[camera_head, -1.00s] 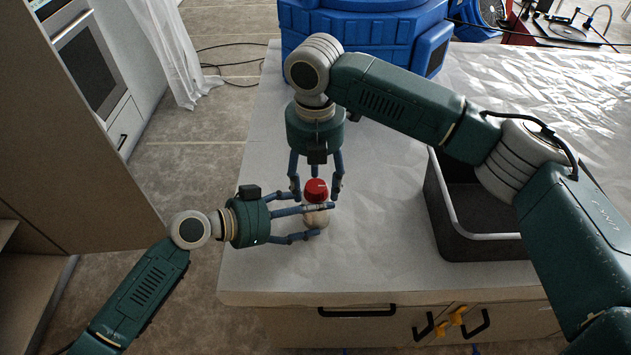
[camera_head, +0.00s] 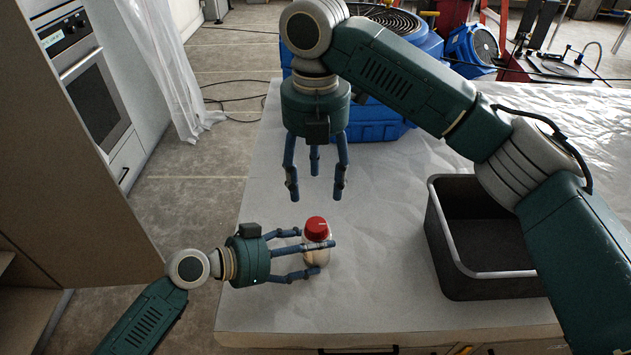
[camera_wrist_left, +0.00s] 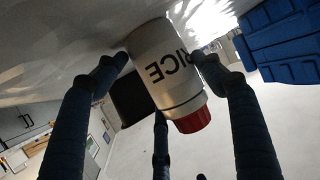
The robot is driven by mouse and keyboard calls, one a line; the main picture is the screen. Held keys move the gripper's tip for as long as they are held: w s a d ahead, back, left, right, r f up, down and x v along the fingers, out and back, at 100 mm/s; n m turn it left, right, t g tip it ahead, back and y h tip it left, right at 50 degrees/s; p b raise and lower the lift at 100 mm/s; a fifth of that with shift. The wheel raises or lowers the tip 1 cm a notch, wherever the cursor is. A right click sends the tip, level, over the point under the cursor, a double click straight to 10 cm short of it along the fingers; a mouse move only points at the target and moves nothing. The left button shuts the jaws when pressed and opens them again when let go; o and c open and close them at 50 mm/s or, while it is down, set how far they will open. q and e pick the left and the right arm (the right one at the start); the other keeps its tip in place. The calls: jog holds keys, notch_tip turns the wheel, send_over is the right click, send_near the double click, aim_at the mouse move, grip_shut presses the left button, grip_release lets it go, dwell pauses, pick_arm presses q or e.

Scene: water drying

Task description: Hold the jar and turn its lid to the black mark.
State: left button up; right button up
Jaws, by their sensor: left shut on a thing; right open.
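A pale jar (camera_head: 318,255) with a red lid (camera_head: 316,229) stands upright on the white-covered table. The lid carries a short light line on top. My left gripper (camera_head: 312,256) is shut on the jar's body from the left. In the left wrist view the jar (camera_wrist_left: 160,65) shows the letters "RICE" and a thin dark line near its red lid (camera_wrist_left: 193,120). I cannot make out the black mark for certain. My right gripper (camera_head: 316,192) is open and empty, fingers pointing down, above and behind the lid and apart from it.
A dark grey open bin (camera_head: 480,280) stands on the table to the right, partly under my right arm. A blue machine (camera_head: 375,130) is at the back. The table (camera_head: 270,310) is clear around the jar. A cabinet panel (camera_head: 70,170) stands at the left.

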pick_arm(q)
jog(key=o, duration=1.6)
